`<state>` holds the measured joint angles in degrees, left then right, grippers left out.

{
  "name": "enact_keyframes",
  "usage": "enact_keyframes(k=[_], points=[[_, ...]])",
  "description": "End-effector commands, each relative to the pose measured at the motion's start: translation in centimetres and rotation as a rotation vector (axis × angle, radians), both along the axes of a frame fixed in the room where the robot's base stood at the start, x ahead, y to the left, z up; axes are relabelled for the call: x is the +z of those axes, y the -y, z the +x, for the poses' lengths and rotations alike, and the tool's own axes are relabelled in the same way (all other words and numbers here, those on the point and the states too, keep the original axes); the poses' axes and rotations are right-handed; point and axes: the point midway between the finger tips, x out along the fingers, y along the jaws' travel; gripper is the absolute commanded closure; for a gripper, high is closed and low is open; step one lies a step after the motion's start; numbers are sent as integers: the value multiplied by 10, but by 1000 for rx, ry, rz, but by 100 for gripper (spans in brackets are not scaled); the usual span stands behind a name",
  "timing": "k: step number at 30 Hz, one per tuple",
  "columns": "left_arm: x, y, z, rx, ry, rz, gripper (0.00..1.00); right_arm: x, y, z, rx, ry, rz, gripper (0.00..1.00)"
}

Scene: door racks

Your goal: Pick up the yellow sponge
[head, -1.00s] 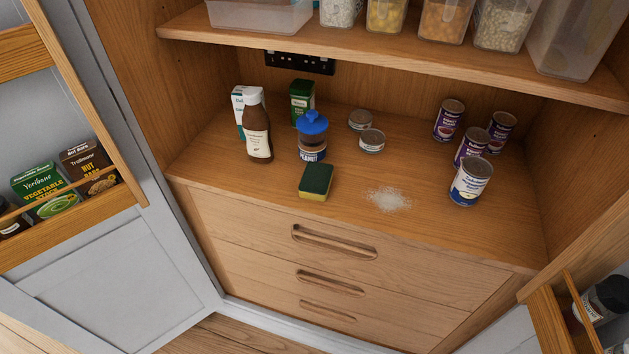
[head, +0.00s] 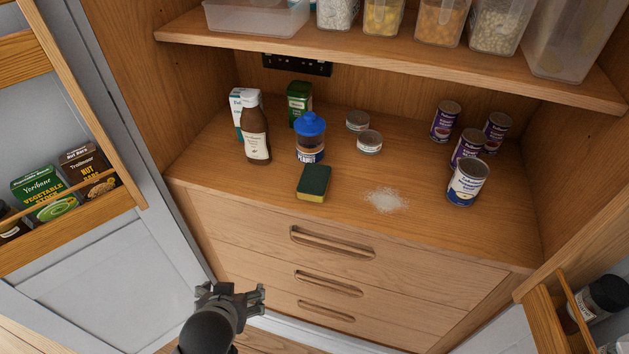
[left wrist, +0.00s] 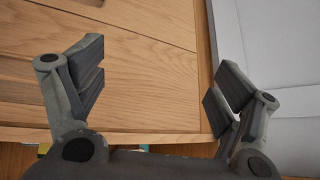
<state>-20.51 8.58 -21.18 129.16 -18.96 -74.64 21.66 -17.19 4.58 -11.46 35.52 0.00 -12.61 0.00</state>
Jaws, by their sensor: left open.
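The yellow sponge (head: 313,184), with a dark green scouring top, lies flat near the front edge of the wooden counter. My left gripper (head: 232,289) is in the lower middle of the head view, in front of the drawers and well below the sponge. In the left wrist view my left gripper (left wrist: 155,85) is open and empty, with drawer fronts beyond its spread fingers. Only a sliver of yellow and green shows at the bottom edge there, and I cannot tell what it is. My right gripper is not in view.
White spilled powder (head: 385,200) lies right of the sponge. A jar with a blue lid (head: 311,138) and a brown bottle (head: 256,135) stand behind it. Several cans (head: 467,182) stand at the right. An upper shelf (head: 390,62) overhangs; door racks (head: 75,215) flank both sides.

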Motion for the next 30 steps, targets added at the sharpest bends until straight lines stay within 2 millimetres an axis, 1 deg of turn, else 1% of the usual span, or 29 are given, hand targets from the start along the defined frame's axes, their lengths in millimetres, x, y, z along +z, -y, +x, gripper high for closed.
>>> enact_keyframes(k=[1, 3, 5, 6, 8, 9, 12, 15, 18, 24, 27, 30], points=[[12, 10, 20, 8, 76, 1, 13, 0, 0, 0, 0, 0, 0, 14], [28, 26, 44, 20, 188, -6, 13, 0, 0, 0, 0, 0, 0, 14], [43, 43, 66, 17, 295, -16, 13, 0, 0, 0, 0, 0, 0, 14], [54, 55, 79, 9, 367, -26, 13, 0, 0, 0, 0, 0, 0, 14], [71, 77, 97, -18, 476, -45, 13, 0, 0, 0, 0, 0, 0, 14], [82, 92, 106, -42, 545, -60, 13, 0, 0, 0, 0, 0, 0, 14], [102, 125, 121, -106, 678, -97, 13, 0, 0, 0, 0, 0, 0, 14], [113, 145, 126, -153, 746, -121, 13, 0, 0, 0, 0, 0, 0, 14], [116, 153, 133, -171, 770, -132, 13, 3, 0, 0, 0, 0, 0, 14], [114, 157, 162, -171, 772, -131, 13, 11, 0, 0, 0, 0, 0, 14], [111, 158, 173, -171, 771, -131, 13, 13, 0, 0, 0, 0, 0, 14], [109, 159, 180, -169, 769, -132, 13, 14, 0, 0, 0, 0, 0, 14]])
